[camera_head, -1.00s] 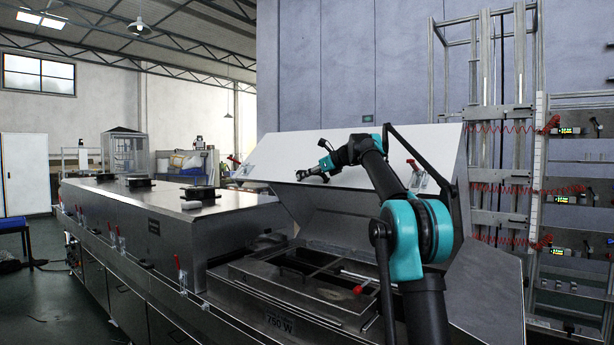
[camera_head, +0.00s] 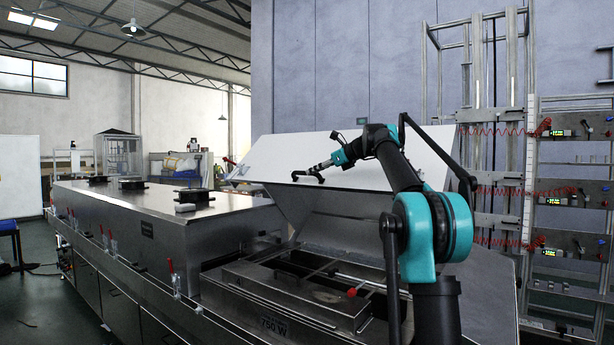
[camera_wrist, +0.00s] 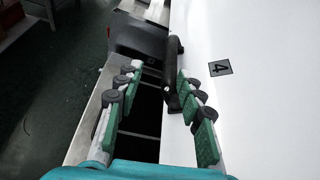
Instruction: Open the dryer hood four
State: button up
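The dryer hood marked 4 (camera_head: 370,150) stands raised, its large white panel tilted above the uncovered dryer section. In the wrist view its white face (camera_wrist: 270,90) fills the right side, with a black label "4" (camera_wrist: 220,68). Its black bar handle (camera_wrist: 173,75) lies near the tips of the right finger, also seen in the head view (camera_head: 307,178). My gripper (camera_wrist: 155,78) is open, its green-padded fingers apart. In the head view my gripper (camera_head: 316,169) is at the handle; whether it touches is unclear.
The uncovered section (camera_head: 290,300) has a metal frame and a red-tipped rod (camera_head: 351,292). A closed steel hood (camera_head: 150,215) with black handles runs left. Red-handled clamps (camera_head: 173,275) line the front edge. A rack (camera_head: 560,180) with red coiled hoses stands at right.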

jog(key=v, duration=0.3)
jog(key=shift+s+d+r, duration=0.15)
jog(key=shift+s+d, duration=0.1)
jog(key=s+f+n+g+h, duration=0.1)
jog(key=s+f+n, duration=0.3)
jog(key=f, duration=0.7)
jog(key=s+d+f+n+g+h, duration=0.1)
jog(key=s+f+n+h, duration=0.1)
jog(key=s+f+n, duration=0.3)
jog(key=s+d+f+n+g+h, duration=0.1)
jog(key=s+f+n, duration=0.3)
jog(key=s+f, duration=0.7)
notch_tip(320, 180, down, 7)
jog(key=shift+s+r+n+h, duration=0.15)
jog(key=shift+n+h, duration=0.25)
jog(key=shift+h, duration=0.2)
jog(key=s+d+f+n+h, duration=0.1)
jog(key=s+d+f+n, duration=0.1)
jog(key=s+f, duration=0.6)
jog(key=s+d+f+n+g+h, duration=0.1)
jog(key=s+d+f+n+h, duration=0.1)
jog(key=s+f+n, duration=0.3)
jog(key=s+d+f+n+g+h, duration=0.1)
jog(key=s+d+f+n+h, duration=0.1)
jog(key=s+f, duration=1)
jog(key=s+d+n, duration=0.1)
jog(key=s, duration=0.2)
jog(key=shift+s+d+f+n, duration=0.2)
jog(key=shift+s+f+n, duration=0.1)
jog(key=shift+f, duration=0.05)
